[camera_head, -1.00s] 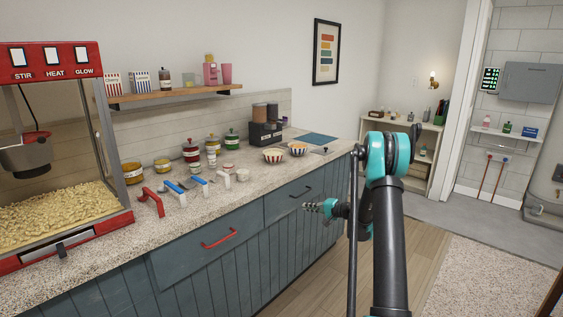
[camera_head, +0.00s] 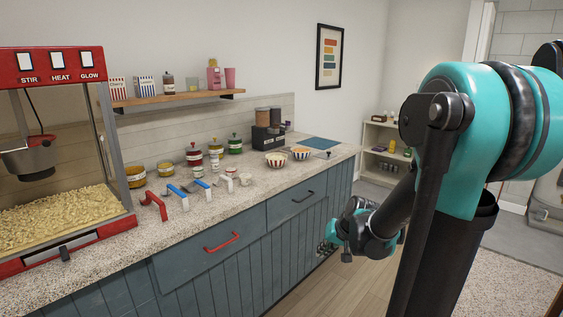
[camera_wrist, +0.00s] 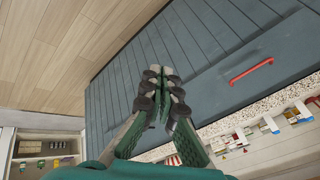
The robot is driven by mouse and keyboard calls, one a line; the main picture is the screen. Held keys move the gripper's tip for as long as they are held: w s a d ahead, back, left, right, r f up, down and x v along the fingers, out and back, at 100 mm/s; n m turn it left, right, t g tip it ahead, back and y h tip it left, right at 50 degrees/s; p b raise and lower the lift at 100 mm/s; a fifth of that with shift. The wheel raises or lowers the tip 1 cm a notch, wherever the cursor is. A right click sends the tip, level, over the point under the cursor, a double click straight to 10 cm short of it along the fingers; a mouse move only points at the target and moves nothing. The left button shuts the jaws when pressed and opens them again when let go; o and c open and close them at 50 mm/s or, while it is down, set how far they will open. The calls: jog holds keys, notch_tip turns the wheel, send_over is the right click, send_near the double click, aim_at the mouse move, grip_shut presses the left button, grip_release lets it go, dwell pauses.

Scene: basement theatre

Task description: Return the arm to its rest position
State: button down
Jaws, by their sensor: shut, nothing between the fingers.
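My gripper (camera_head: 326,247) shows small in the head view, low in front of the blue-grey counter drawers and doors, partly hidden by my own wrist. My folded arm fills the right side of that view, its teal elbow close to the camera. In the wrist view my gripper (camera_wrist: 158,62) has its dark green fingers together with nothing between them. The cabinet front (camera_wrist: 130,75) lies behind them, and I cannot tell how much gap there is.
The speckled counter (camera_head: 110,240) holds a popcorn machine (camera_head: 60,160), jars, striped bowls (camera_head: 277,160) and several handled scoops (camera_head: 153,205). A red drawer handle (camera_head: 222,242) sticks out from the front. Wooden floor (camera_head: 345,290) is open beside the cabinets.

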jog(key=s+d+f+h, duration=0.2)
jog(key=s, duration=0.6)
jog(key=s+d+f+n+h, duration=0.1)
jog(key=s+d, duration=0.2)
jog(key=s, duration=0.4)
jog(key=shift+s+d+f+n+g+h, duration=0.3)
jog(key=shift+s+d+f+h, duration=0.05)
jog(key=shift+s+h, duration=0.05)
